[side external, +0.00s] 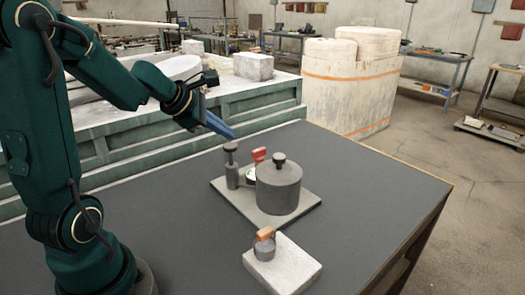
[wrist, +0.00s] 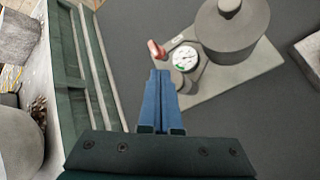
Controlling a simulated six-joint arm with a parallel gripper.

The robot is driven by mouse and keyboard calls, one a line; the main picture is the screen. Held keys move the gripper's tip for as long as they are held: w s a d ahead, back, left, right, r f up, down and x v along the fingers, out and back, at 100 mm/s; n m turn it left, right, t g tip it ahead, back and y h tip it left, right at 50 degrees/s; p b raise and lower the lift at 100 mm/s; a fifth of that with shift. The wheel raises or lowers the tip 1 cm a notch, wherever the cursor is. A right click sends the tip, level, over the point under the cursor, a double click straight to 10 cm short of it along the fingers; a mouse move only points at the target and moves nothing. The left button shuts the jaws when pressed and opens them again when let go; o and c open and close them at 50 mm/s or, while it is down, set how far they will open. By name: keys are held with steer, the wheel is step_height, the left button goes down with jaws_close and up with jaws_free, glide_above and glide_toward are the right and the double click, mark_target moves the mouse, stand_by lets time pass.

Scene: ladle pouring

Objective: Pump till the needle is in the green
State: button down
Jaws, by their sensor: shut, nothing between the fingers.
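My gripper (side external: 230,136) has blue fingers, shut with nothing between them, close above the round knob of the pump (side external: 231,148) in the side view. I cannot tell if they touch. The pump's grey cylinder (side external: 232,177) stands upright at the left of a pale base plate (side external: 242,210). In the wrist view the fingertips (wrist: 160,73) partly hide the pump. The round white gauge (wrist: 184,55) sits between the pump and the grey tank (wrist: 232,28). A green mark shows low on its dial; the needle is too small to read surely.
A red-tipped lever (side external: 260,154) stands beside the gauge. A pale block (side external: 285,268) with a small grey part (side external: 264,247) under an orange top lies nearer the camera. A green-sided bench (side external: 255,109) runs behind. The dark tabletop (side external: 365,190) is clear on the right.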

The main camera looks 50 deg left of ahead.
mark_target(225, 146)
steer(key=shift+w+r, duration=0.1)
steer(key=shift+r, duration=2.45)
steer(key=s+d+r+m+h, duration=0.1)
steer(key=d+r+m, duration=0.1)
steer(key=d+m, duration=0.4)
steer(key=s+d+r+m+h, duration=0.1)
steer(key=s+d+m+h, duration=0.15)
steer(key=d, duration=0.65)
steer(key=s+d+f+m+g, duration=0.2)
steer(key=s+d+f+m, duration=0.3)
steer(key=s+m, duration=0.6)
steer(key=f+m+y, duration=0.1)
steer(key=m, duration=0.2)
steer(key=s+a+m+g, duration=0.1)
steer(key=m, duration=0.1)
steer(key=s+a+f+m+y, duration=0.1)
steer(key=m, duration=0.2)
steer(key=shift+f+m+g+y, duration=0.3)
steer(key=shift+m+y, duration=0.05)
